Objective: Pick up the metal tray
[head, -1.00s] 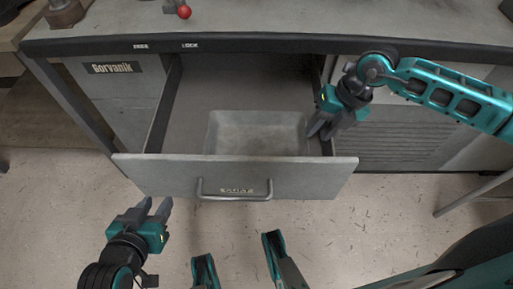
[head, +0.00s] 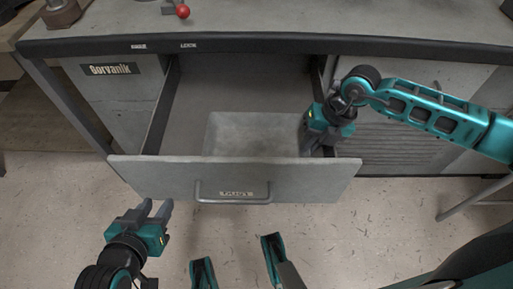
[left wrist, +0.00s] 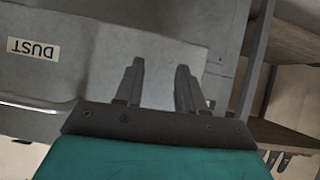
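The grey metal tray (head: 250,132) lies in the open drawer (head: 150,178), against the inside of the drawer front. My right gripper (head: 318,148) reaches down into the drawer at the tray's right end. Its fingers point downward and are mostly hidden by its own body, so I cannot tell whether they are apart or touching the tray. My left gripper (head: 152,211) is open and empty, in front of and below the left part of the drawer front. Its two spread fingers also show in the left wrist view (left wrist: 157,85).
The drawer handle (head: 232,198) sticks out from the drawer front. The workbench top (head: 280,22) overhangs the back of the drawer, with a red knob (head: 183,11) on it. A louvred panel (head: 390,148) stands to the right. The floor in front is mostly clear.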

